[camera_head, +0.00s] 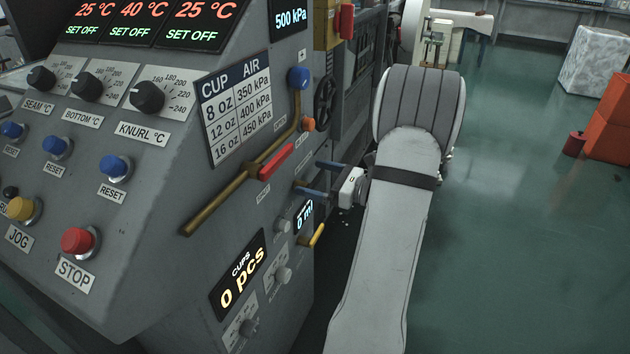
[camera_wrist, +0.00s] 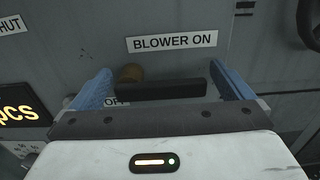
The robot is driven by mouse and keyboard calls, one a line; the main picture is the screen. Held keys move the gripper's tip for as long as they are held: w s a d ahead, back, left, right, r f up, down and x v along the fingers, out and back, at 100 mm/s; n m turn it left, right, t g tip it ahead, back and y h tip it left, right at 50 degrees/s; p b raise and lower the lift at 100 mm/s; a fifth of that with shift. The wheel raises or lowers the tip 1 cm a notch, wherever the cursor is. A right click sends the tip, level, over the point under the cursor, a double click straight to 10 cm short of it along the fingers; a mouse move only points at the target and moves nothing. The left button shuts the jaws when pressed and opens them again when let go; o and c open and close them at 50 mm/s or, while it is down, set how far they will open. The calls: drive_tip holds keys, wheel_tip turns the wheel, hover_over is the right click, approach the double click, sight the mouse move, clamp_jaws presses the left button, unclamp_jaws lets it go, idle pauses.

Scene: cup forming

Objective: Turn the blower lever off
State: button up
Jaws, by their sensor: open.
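The blower lever (camera_wrist: 160,90) shows in the wrist view as a dark, roughly horizontal bar. A brass round piece (camera_wrist: 131,73) sits at its left end on the grey panel. A "BLOWER ON" label (camera_wrist: 172,41) is above the lever. An "OFF" label (camera_wrist: 116,102) is below its left end, partly hidden by my gripper. My gripper (camera_wrist: 160,80) is open, with one blue finger on each side of the lever. I cannot tell whether either finger touches it. In the head view my gripper (camera_head: 309,177) is at the panel's right side; I cannot make out the blower lever there.
A red-handled lever (camera_head: 276,162) on a brass pipe is just left of my gripper. A yellow lever (camera_head: 317,235) and a small display (camera_head: 304,216) are below it. A black handwheel (camera_head: 325,104) is above. Green floor (camera_head: 510,220) lies open to the right.

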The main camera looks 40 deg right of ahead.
drive_tip(key=shift+w, duration=0.1)
drive_tip(key=shift+c, duration=0.6)
drive_tip(key=c, duration=1.1)
drive_tip(key=shift+d+r, duration=0.1)
